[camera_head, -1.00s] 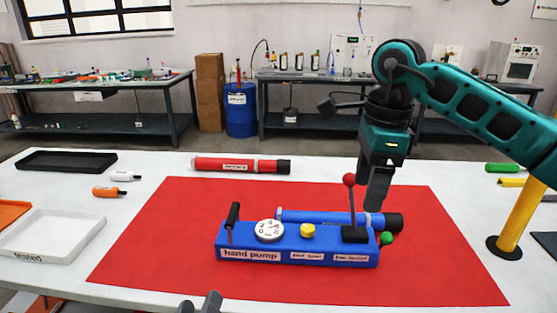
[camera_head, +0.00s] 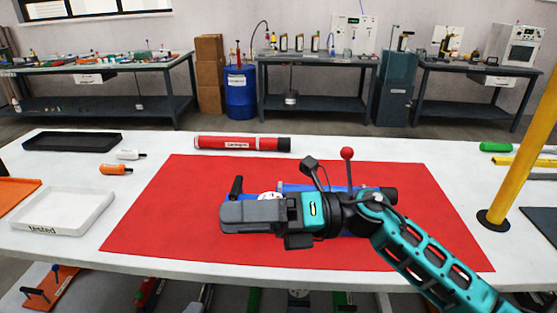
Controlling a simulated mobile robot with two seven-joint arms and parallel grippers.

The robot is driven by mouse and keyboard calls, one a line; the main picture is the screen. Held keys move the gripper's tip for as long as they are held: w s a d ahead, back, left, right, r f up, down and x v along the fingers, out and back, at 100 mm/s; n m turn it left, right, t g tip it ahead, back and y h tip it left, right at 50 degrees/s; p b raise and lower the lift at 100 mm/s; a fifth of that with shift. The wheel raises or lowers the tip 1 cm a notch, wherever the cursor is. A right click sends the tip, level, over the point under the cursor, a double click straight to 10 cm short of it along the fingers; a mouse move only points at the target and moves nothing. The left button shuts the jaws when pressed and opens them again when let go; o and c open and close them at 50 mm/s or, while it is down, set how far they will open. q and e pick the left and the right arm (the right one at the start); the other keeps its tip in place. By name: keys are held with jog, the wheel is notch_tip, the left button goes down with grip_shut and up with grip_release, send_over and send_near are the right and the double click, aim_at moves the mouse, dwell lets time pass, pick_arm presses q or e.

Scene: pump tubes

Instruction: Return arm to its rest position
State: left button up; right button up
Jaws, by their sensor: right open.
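My right arm reaches in from the bottom right, and my right gripper (camera_head: 232,214) points left in front of the blue hand pump (camera_head: 227,201). Its jaws are empty; they are seen side-on, with nothing between them. The gripper and wrist hide most of the pump body and part of its gauge (camera_head: 268,195). The pump's black handle (camera_head: 236,186) and red-knobbed lever (camera_head: 347,154) stick up behind the arm. My left gripper is not seen.
The red mat (camera_head: 170,220) lies on the white table. A red tube (camera_head: 225,142) lies behind it. A white "tested" tray (camera_head: 62,231), a black tray (camera_head: 72,142) and small bottles are at left. A yellow post (camera_head: 520,160) stands at right.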

jog(key=w+d+f+m+t+h, duration=0.2)
jog(key=d+f+m+t+h, duration=0.3)
jog(key=m+t, duration=0.8)
jog(key=w+d+f+m+t+h, duration=0.2)
jog(key=d+f+m+t+h, duration=0.4)
jog(key=m, duration=1.2)
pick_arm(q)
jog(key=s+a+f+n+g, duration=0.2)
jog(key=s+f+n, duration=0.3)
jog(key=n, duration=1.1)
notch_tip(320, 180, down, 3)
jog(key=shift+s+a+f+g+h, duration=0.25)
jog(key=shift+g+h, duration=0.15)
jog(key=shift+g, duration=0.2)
pick_arm(e)
jog(key=s+d+f+m+g+h, duration=0.2)
jog(key=s+d+f+m, duration=0.3)
jog(key=f, duration=0.5)
jog(key=s+d+f+m+g+h, duration=0.3)
jog(key=s+d+f+m, duration=0.3)
jog(key=f, duration=0.5)
jog(key=s+d, duration=0.1)
jog(key=s, duration=0.1)
jog(key=shift+s+h, duration=0.4)
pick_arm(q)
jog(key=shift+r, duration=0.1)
pick_arm(e)
jog(key=shift+r, duration=0.1)
